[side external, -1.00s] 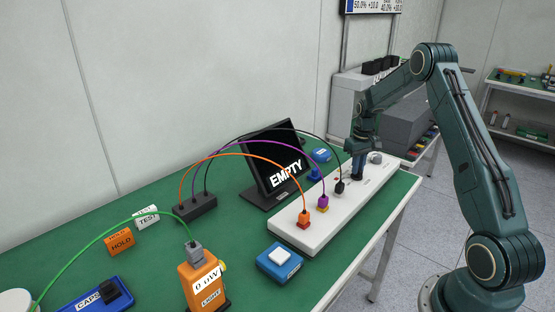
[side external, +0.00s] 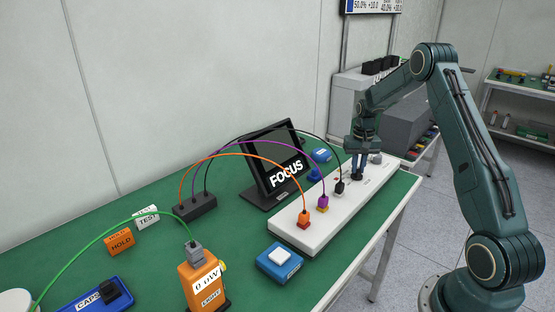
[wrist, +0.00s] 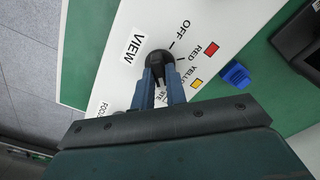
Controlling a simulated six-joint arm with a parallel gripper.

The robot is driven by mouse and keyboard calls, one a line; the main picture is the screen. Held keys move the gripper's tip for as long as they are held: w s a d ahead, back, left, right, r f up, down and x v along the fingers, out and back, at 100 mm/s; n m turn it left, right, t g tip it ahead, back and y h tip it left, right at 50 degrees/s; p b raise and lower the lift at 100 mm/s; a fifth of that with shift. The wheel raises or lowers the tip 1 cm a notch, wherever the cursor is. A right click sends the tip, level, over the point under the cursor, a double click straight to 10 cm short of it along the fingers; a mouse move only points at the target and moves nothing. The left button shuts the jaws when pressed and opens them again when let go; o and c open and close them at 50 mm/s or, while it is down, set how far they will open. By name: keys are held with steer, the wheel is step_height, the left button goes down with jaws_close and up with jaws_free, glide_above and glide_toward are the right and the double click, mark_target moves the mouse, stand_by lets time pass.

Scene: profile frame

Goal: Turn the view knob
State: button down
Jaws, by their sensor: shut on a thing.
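The black view knob (wrist: 157,57) stands on the white panel (side external: 322,234), beside the printed word VIEW in the wrist view. Labels OFF, RED, YELLOW and partly hidden ones ring it. My gripper (wrist: 160,74) is shut on the knob from above, with a blue finger on each side. It also shows in the side view (side external: 358,174), low over the far part of the panel. The knob's pointer cannot be made out. The black screen (side external: 283,160) behind the panel reads FOCUS.
Orange (side external: 305,222), purple (side external: 323,202) and black (side external: 340,187) plugs stand in the panel, their cables arching to a black block (side external: 197,208). A blue box with a white button (side external: 280,262) sits in front. The green table (side external: 235,233) has free room left of the panel.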

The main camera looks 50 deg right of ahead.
mark_target(358, 169)
steer(key=shift+r, duration=0.1)
steer(key=c, duration=1.4)
jaws_free()
steer(key=shift+c, duration=0.2)
step_height(358, 169, up, 14)
